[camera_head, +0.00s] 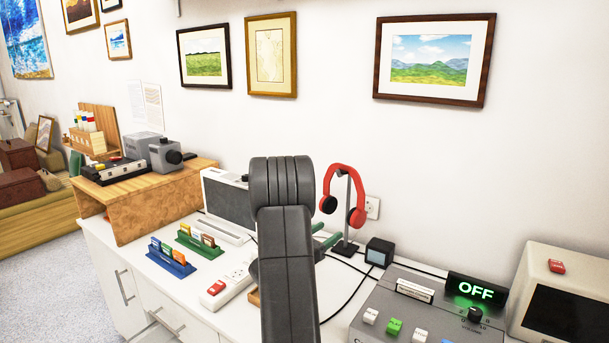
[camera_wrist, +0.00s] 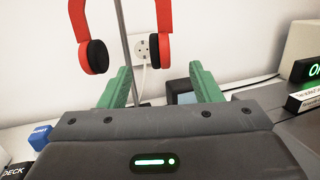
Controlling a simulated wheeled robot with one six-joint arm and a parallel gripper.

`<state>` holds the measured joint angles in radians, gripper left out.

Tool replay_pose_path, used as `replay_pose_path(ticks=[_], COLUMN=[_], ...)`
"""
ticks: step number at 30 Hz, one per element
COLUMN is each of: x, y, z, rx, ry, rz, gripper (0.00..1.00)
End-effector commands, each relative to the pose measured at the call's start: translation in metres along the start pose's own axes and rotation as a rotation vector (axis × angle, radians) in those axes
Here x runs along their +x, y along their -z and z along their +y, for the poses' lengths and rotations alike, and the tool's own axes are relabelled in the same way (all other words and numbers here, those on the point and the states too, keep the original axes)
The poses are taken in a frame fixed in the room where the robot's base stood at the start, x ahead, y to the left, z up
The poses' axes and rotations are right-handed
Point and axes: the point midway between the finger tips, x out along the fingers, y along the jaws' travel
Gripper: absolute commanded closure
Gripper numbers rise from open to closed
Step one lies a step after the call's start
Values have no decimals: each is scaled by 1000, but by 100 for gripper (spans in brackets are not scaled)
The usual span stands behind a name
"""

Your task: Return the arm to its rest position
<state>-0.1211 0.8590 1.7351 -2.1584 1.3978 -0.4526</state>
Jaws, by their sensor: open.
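My arm rises in the middle of the head view, a dark grey link that hides part of the white counter. My gripper (camera_head: 325,234) is mostly behind it; only its green fingers show, to the right of the arm. In the wrist view my gripper (camera_wrist: 166,88) has its two green fingers spread apart with nothing between them. Red headphones (camera_head: 344,195) hang on a dark stand just beyond the fingers. They also show in the wrist view (camera_wrist: 77,18), above and beyond the fingers.
A small dark cube (camera_head: 379,252) and a grey console (camera_head: 425,303) with a lit OFF sign (camera_head: 474,291) stand right of the arm. A power strip (camera_head: 229,287), a grey speaker-like box (camera_head: 228,200) and card racks (camera_head: 171,258) stand left. Framed prints (camera_head: 435,60) hang on the wall.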

Motion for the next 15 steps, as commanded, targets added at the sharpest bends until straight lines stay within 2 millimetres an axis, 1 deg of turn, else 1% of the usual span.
replay_pose_path(ticks=[3, 15], x=[27, 107], y=[-1, 0], z=[-2, -1], rx=[2, 1], ry=[6, 4], rz=[0, 1], gripper=[42, 42])
